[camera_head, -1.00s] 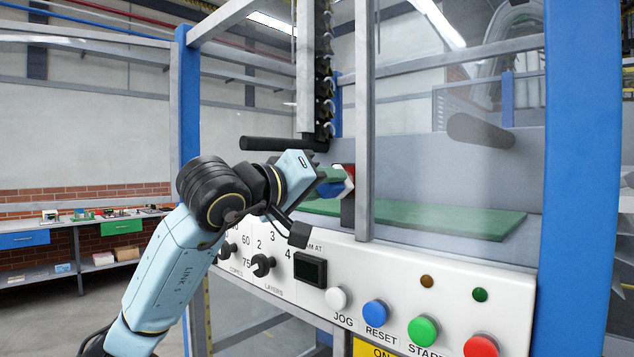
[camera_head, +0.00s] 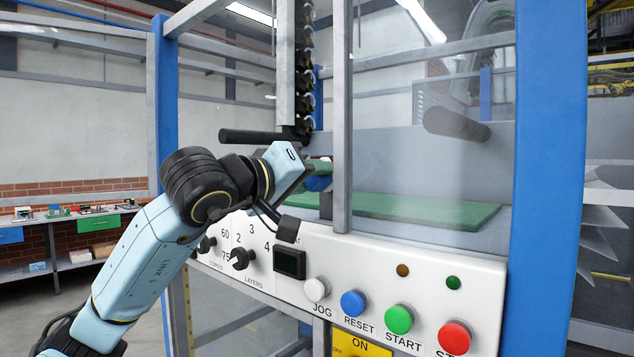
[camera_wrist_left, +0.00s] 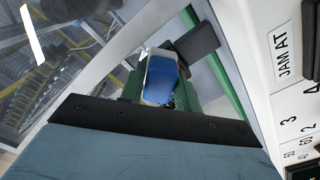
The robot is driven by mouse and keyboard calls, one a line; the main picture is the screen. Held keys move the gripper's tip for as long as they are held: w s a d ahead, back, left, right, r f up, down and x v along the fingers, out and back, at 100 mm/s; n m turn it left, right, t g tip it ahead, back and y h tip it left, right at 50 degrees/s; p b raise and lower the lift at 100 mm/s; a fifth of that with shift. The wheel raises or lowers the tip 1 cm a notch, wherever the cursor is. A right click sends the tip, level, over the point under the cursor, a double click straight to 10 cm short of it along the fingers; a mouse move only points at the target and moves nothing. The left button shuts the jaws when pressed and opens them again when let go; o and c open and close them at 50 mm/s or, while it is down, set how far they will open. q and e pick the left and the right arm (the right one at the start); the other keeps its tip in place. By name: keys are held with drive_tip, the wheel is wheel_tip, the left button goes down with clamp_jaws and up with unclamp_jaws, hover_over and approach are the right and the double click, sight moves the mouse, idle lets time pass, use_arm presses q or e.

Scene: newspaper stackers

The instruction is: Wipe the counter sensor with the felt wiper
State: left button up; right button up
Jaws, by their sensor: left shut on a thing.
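My left gripper (camera_head: 317,176) reaches from the left into the machine's open side, above the control panel. It is shut on a small blue piece (camera_head: 318,184), which seems to be the felt wiper. In the left wrist view the wiper (camera_wrist_left: 160,78) is blue with a pale end, between green finger parts. A dark block (camera_wrist_left: 198,42) sits just beyond it, possibly the counter sensor; I cannot tell whether they touch. In the head view a dark post (camera_head: 326,206) stands below the gripper, partly behind the grey frame upright. My right gripper is out of view.
The white control panel (camera_head: 440,277) with knobs and coloured buttons lies below the arm. A grey upright (camera_head: 343,120) stands close right of the gripper. A black bar (camera_head: 262,137) juts out above it. A green bed (camera_head: 430,210) lies behind clear panels.

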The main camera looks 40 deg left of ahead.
use_arm(q)
drive_tip(key=shift+w+a+b, duration=0.15)
drive_tip(key=shift+a+b, duration=0.2)
drive_tip(key=shift+a, duration=1)
drive_tip(key=shift+w+a+b, duration=0.1)
drive_tip(key=shift+a+b, duration=0.2)
drive_tip(key=shift+a, duration=1)
drive_tip(key=shift+r+p, duration=0.45)
drive_tip(key=shift+r, duration=0.05)
drive_tip(key=shift+s+d+p, duration=0.2)
drive_tip(key=shift+d+p, duration=0.4)
drive_tip(key=shift+d, duration=1.1)
drive_tip(key=shift+s+d+p, duration=0.15)
drive_tip(key=shift+d+p, duration=0.45)
drive_tip(key=shift+d, duration=1.1)
drive_tip(key=shift+w+a+f, duration=0.1)
drive_tip(key=shift+a, duration=0.1)
drive_tip(key=shift+a+b, duration=0.5)
drive_tip(key=shift+b, duration=0.1)
drive_tip(key=shift+w+a+b, duration=0.2)
drive_tip(key=shift+a+b, duration=0.45)
drive_tip(key=shift+a, duration=2.1)
